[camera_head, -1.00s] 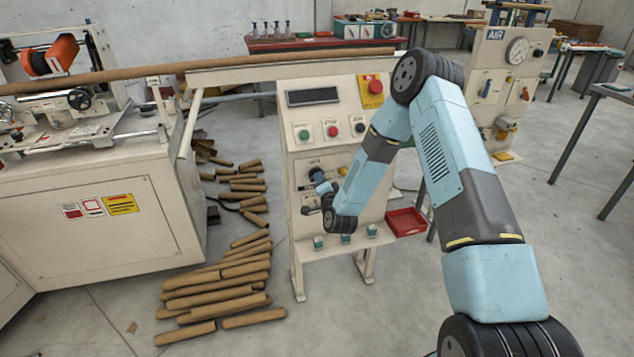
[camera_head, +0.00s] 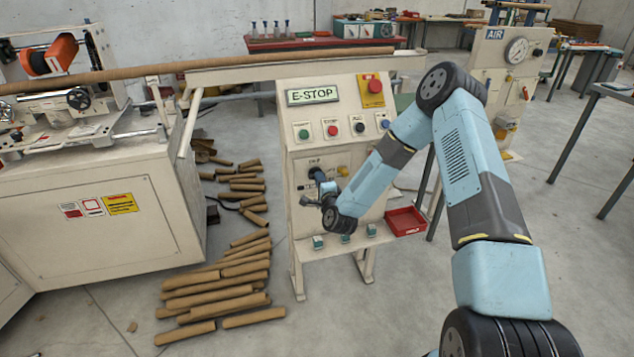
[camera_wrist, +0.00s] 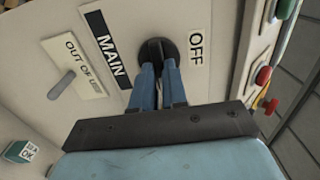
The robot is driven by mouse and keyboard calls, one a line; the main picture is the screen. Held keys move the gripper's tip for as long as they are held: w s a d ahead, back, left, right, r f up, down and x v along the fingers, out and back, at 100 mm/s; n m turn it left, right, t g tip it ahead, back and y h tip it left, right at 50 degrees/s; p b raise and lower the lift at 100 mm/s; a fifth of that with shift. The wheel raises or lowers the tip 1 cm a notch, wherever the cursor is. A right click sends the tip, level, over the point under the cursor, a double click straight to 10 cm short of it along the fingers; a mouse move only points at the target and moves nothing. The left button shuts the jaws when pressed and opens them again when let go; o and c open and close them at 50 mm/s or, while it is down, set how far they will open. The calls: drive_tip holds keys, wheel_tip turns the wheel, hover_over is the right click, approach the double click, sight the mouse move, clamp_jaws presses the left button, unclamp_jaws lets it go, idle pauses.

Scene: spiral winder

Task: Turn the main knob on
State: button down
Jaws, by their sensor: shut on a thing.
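The main knob (camera_wrist: 157,47) is black and round, on the cream panel between a "MAIN" label (camera_wrist: 105,48) and an "OFF" label (camera_wrist: 196,48) in the wrist view. My gripper (camera_wrist: 158,68) is shut on the knob, with one blue finger on each side of its grip. The fingers hide part of the knob. In the head view the knob (camera_head: 316,173) is small and partly covered by my gripper (camera_head: 322,184) in front of the control cabinet (camera_head: 292,235). The cabinet's display (camera_head: 312,95) is lit and reads "E-STOP".
A toggle switch (camera_wrist: 62,83) with an "OUT OF U..." label is beside the knob. Green (camera_head: 303,132) and red (camera_head: 332,128) buttons sit above, with a red emergency stop (camera_head: 375,86) higher up. A red tray (camera_head: 406,221) stands at the cabinet's right.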

drive_tip(key=shift+s+d+f, duration=0.1)
drive_tip(key=shift+d+f, duration=0.1)
drive_tip(key=shift+f, duration=0.1)
drive_tip(key=c, duration=1.2)
unclamp_jaws()
drive_tip(key=shift+o, duration=0.2)
drive_tip(key=shift+a+r, duration=0.1)
drive_tip(key=shift+r, duration=0.05)
drive_tip(key=v, duration=1.3)
drive_tip(key=shift+s, duration=0.25)
